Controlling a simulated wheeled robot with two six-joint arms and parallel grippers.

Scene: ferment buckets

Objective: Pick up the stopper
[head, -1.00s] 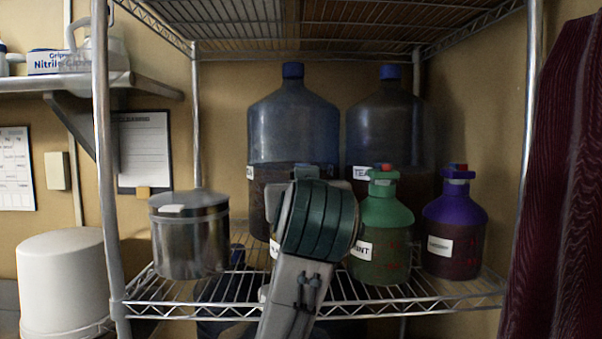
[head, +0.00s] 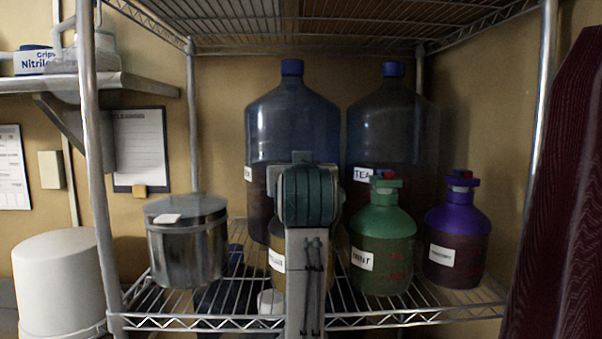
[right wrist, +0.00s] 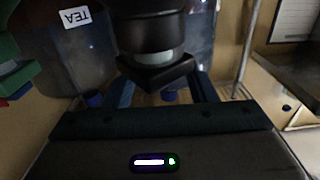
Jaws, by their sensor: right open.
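A jug with a yellowish body and a white label (head: 277,262) stands on the shelf, mostly hidden behind my right arm in the head view. In the right wrist view, which is upside down, a dark stopper with a square flange (right wrist: 157,73) sits at a black neck with a pale ring. My right gripper (right wrist: 165,90) is open, with one blue finger on each side of the stopper; I cannot tell whether they touch it. In the head view its fingers are hidden behind my arm. My left gripper is not in view.
A green jug (head: 382,245) and a purple jug (head: 457,245) stand to the right. Two large blue-capped carboys (head: 293,125) stand behind. A steel pot (head: 187,250) is at the left. A small white object (head: 270,302) is near the front. The upper wire shelf (head: 330,20) is overhead.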

